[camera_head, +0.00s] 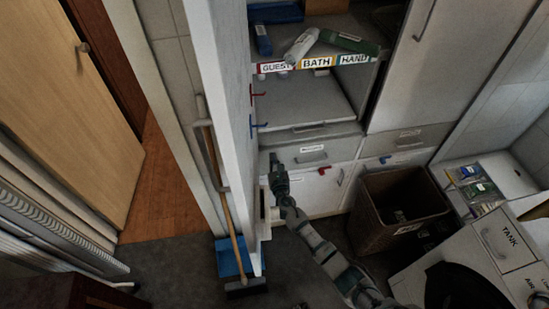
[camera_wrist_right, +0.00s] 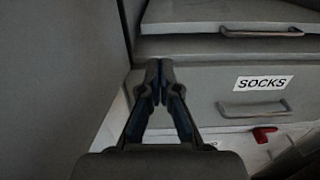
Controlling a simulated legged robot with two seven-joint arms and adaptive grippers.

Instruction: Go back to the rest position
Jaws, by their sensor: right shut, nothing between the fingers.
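My right arm reaches in from the lower right of the head view. Its gripper (camera_head: 275,165) is in front of the cabinet's left side, near a labelled grey drawer (camera_head: 335,152). In the right wrist view the gripper (camera_wrist_right: 159,72) has its fingertips together with nothing between them. That view shows a drawer labelled SOCKS (camera_wrist_right: 285,84) to the right of the fingers. Whether the fingers touch the cabinet I cannot tell. My left gripper is not in view.
A shelf (camera_head: 300,92) labelled GUEST, BATH, HAND holds rolled items. A white partition (camera_head: 225,70), broom (camera_head: 228,205) and blue dustpan (camera_head: 228,258) stand left of the gripper. A brown basket (camera_head: 375,222) stands right. A counter (camera_head: 440,255) is at lower right.

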